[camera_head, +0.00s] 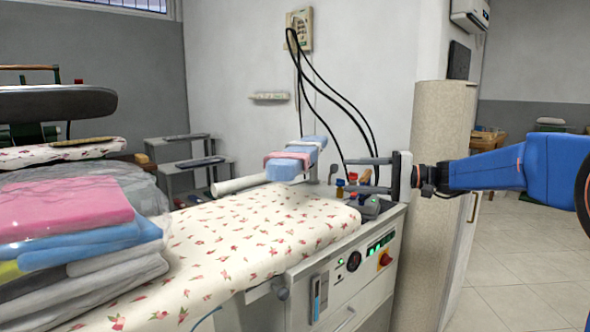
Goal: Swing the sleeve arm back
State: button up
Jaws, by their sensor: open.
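The sleeve arm (292,168) appears to be the light blue padded board with a pink band across it. It sits above the far edge of the flowered ironing table (250,235), in the middle of the view. My gripper (348,175) comes in from the right, with its two dark fingers pointing left. The fingers are spread apart, one above the other, with nothing clearly held between them. The fingertips appear a short way to the right of the sleeve arm; the gap in depth is hard to judge. The sleeve arm's pivot is not clearly visible.
A stack of folded clothes (70,225) stands at the left front. An iron (370,207) and small bottles sit behind the control panel (350,270). Black cables (330,90) hang from the wall box. A beige column (440,130) stands behind my gripper. Open floor lies at right.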

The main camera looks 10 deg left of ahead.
aim_at(298, 168)
jog(key=shift+y, duration=0.3)
jog(key=w+a, duration=0.1)
jog(key=a, duration=0.4)
jog(key=w+a, duration=0.1)
jog(key=a, duration=1.1)
jog(key=shift+w+a+r, duration=0.25)
jog(key=shift+w+r, duration=0.1)
jog(key=shift+w, duration=0.05)
jog(key=shift+c, duration=0.6)
